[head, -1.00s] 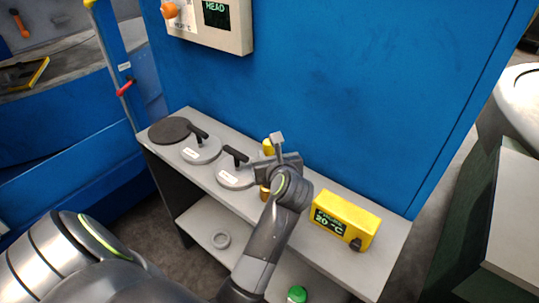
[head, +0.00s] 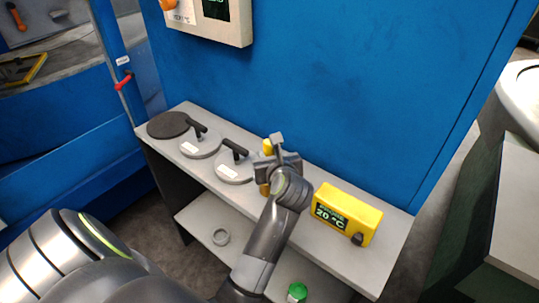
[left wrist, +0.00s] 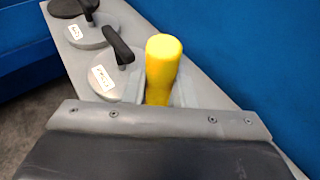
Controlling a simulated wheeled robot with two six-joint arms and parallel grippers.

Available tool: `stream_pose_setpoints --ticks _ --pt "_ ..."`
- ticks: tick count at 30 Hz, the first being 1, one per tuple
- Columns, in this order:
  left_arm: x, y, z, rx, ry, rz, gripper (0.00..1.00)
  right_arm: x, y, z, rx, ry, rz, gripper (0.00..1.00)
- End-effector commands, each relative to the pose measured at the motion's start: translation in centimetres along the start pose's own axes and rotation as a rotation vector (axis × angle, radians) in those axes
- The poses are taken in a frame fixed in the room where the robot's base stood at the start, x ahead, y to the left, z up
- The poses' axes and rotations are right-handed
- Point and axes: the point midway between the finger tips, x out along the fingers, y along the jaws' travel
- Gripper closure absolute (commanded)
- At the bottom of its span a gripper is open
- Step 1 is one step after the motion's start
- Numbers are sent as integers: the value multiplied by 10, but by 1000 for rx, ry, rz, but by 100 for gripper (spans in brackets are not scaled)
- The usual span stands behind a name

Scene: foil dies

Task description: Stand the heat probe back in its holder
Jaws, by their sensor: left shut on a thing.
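The heat probe shows as a yellow upright handle (head: 267,147), mostly hidden behind my left gripper (head: 268,162). It shows larger in the left wrist view (left wrist: 162,68), between the two fingers, and the gripper is shut on it. The probe's lower end is hidden there. A small brass-coloured piece (head: 264,189) shows just below the gripper, at the shelf top; I cannot tell whether it is the holder or part of the probe. My right gripper is not in view.
Two grey dies with black handles (head: 200,143) (head: 235,167) and a dark disc (head: 168,125) stand left on the shelf top (head: 365,273). A yellow meter reading 20 °C (head: 346,214) stands right. A blue wall rises behind.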

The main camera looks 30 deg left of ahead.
Motion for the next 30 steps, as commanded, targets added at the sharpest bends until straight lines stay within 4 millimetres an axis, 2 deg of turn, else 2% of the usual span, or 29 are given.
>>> stream_pose_setpoints --ticks 6,7,12,22,26,30 --pt "2 0 -6 0 -1 0 100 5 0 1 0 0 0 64" --pt "2 0 -4 0 -1 0 72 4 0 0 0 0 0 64" --pt "2 0 -4 0 -1 0 51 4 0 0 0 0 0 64" --pt "1 0 -1 -1 -1 -1 51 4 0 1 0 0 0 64" --pt "-5 -1 15 -4 -5 -3 51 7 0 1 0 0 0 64" --pt "-16 -1 42 -6 -7 -3 51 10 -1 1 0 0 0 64"
